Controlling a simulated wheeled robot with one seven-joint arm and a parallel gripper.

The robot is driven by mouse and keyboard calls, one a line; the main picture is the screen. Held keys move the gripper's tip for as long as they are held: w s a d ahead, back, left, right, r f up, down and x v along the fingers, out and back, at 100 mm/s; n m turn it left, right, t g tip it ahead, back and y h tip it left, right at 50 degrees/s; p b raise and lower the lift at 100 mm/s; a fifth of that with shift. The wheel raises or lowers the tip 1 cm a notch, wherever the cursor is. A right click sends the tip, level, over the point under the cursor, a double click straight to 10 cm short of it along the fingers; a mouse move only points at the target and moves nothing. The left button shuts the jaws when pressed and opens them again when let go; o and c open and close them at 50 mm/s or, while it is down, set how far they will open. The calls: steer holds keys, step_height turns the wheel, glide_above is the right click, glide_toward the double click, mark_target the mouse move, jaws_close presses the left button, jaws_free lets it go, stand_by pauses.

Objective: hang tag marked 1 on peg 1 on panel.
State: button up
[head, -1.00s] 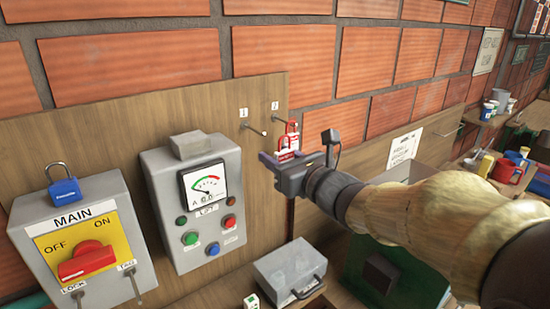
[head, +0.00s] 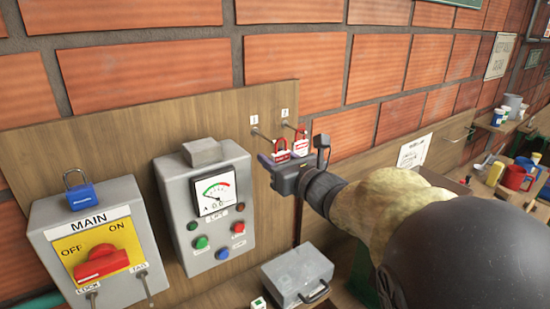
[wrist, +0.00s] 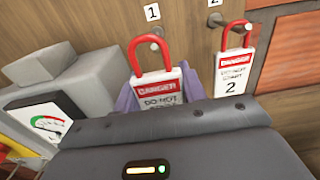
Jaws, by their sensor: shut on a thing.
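My gripper (head: 271,163) is shut on a white tag with a red DANGER band and red hook loop (head: 281,151). This held tag (wrist: 158,92) stands upright in the wrist view; its lower part and number are hidden behind my gripper. Peg 1 (head: 263,135) sticks out of the wooden panel (head: 130,135) under the label 1. In the wrist view peg 1's tip (wrist: 154,46) shows inside the upper part of the loop; I cannot tell whether the loop is around it or in front.
A tag marked 2 (wrist: 232,70) hangs on peg 2 to the right, close to the held tag. A grey meter box (head: 205,210) and a MAIN switch box (head: 95,245) with a blue padlock are at left. A grey case (head: 297,274) lies below.

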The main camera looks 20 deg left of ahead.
steer(key=x, duration=0.2)
steer(key=f+x, duration=0.1)
steer(key=x, duration=0.1)
steer(key=shift+w+a+p, duration=0.1)
steer(key=shift+p, duration=0.25)
steer(key=shift+w+a+f+b, duration=0.15)
steer(key=shift+a+f+b, duration=0.05)
steer(key=shift+b, duration=0.35)
stand_by(0.6)
steer(key=o, duration=1.1)
steer(key=shift+a, duration=0.1)
steer(key=shift+c, duration=0.2)
steer(key=b+v, duration=0.6)
steer(key=v, duration=1.1)
steer(key=shift+s+b, duration=0.25)
steer(key=shift+b, duration=0.15)
steer(key=shift+r, duration=0.1)
